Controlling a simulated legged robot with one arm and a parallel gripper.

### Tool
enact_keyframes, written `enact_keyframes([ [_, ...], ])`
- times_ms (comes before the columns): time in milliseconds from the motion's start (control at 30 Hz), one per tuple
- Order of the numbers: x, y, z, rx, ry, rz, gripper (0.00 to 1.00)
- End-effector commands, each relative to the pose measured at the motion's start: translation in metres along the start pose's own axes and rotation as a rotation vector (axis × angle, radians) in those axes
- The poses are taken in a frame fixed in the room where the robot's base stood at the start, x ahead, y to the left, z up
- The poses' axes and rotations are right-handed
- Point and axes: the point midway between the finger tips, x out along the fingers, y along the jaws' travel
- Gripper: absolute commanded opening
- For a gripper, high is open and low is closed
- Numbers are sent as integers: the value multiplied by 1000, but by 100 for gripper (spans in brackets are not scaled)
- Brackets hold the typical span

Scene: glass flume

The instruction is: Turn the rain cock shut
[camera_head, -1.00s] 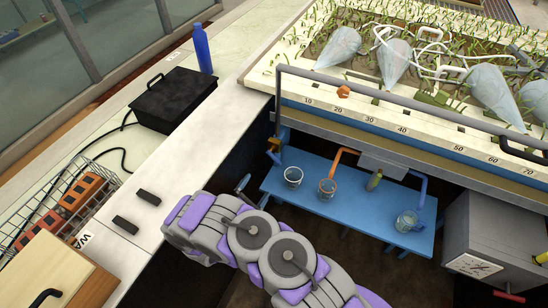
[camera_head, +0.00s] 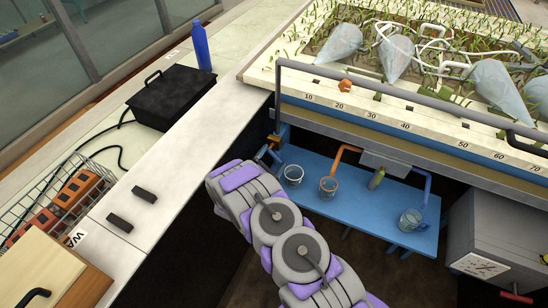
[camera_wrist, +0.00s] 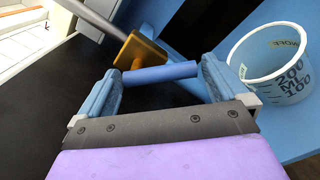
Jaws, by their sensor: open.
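The rain cock shows in the wrist view as an orange-yellow body (camera_wrist: 141,49) on a grey pipe, with a round blue handle (camera_wrist: 160,73) sticking out sideways. In the head view the cock (camera_head: 273,141) sits at the left end of the flume, above the blue bench. My gripper (camera_wrist: 160,82) is open, its two blue fingers on either side of the blue handle, which lies across the gap between the tips. I cannot tell whether either finger touches it. In the head view my arm reaches up to the cock and hides most of my gripper.
A white measuring cup (camera_wrist: 286,88) stands close right of my gripper, on the blue bench (camera_head: 345,195). An orange-rimmed cup (camera_head: 328,188) and a glass jug (camera_head: 411,220) stand farther right. The flume (camera_head: 400,122) overhangs the bench. A white counter (camera_head: 170,190) lies left.

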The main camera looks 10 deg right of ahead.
Motion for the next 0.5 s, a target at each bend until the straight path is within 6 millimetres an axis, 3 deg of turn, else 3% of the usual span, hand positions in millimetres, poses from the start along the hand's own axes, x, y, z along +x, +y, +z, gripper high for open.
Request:
enact_keyframes([
  [200, 19, 0, 0, 1, 0, -1, 100],
  [500, 22, 1, 0, 0, 1, 1, 100],
])
